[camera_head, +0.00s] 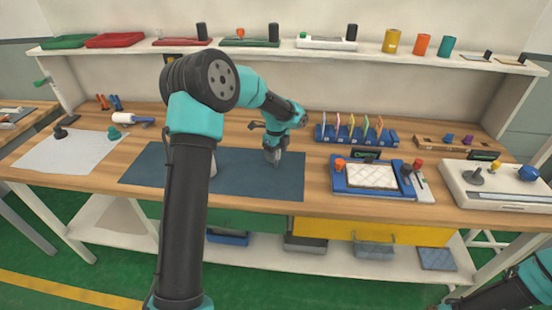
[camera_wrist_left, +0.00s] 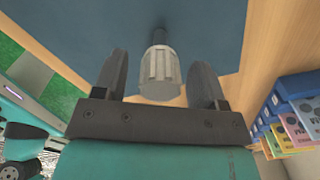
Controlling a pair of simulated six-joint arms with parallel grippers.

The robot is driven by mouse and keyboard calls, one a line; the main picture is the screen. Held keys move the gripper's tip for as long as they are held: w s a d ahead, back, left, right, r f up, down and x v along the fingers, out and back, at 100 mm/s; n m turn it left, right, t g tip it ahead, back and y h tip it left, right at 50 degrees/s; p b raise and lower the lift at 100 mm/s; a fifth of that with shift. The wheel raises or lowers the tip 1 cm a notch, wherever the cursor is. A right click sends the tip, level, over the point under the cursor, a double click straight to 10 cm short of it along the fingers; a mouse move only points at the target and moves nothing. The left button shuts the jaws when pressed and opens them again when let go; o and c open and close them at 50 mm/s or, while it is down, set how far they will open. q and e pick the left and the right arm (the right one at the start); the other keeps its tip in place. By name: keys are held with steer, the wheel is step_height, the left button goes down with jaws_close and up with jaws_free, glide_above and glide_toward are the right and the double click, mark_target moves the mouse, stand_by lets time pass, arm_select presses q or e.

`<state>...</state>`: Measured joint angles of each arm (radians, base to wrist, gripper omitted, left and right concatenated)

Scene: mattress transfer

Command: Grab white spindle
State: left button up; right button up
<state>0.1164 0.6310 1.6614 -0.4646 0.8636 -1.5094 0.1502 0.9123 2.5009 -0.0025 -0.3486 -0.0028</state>
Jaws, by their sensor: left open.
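The white spindle (camera_wrist_left: 159,75) shows in the left wrist view as a pale ribbed cylinder with a darker narrow end toward the blue mat (camera_wrist_left: 75,20). My left gripper (camera_wrist_left: 160,64) is open, with one finger on each side of the spindle and a gap visible on both sides. In the head view, my left gripper (camera_head: 276,160) points down over the right part of the blue mat (camera_head: 240,180); the spindle is hard to make out there. Another pale object (camera_head: 213,166) on the mat is partly hidden behind my left arm.
Right of the mat is a blue tray (camera_head: 350,192) with a white quilted pad (camera_head: 372,176). Behind it stands a blue rack (camera_head: 330,137) with colored cards. A white fixture (camera_head: 490,196) stands at the right. A white sheet (camera_head: 65,150) lies at the left.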

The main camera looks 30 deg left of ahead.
arm_select(q)
steer(key=shift+f, duration=0.35)
steer(key=c, duration=1.1)
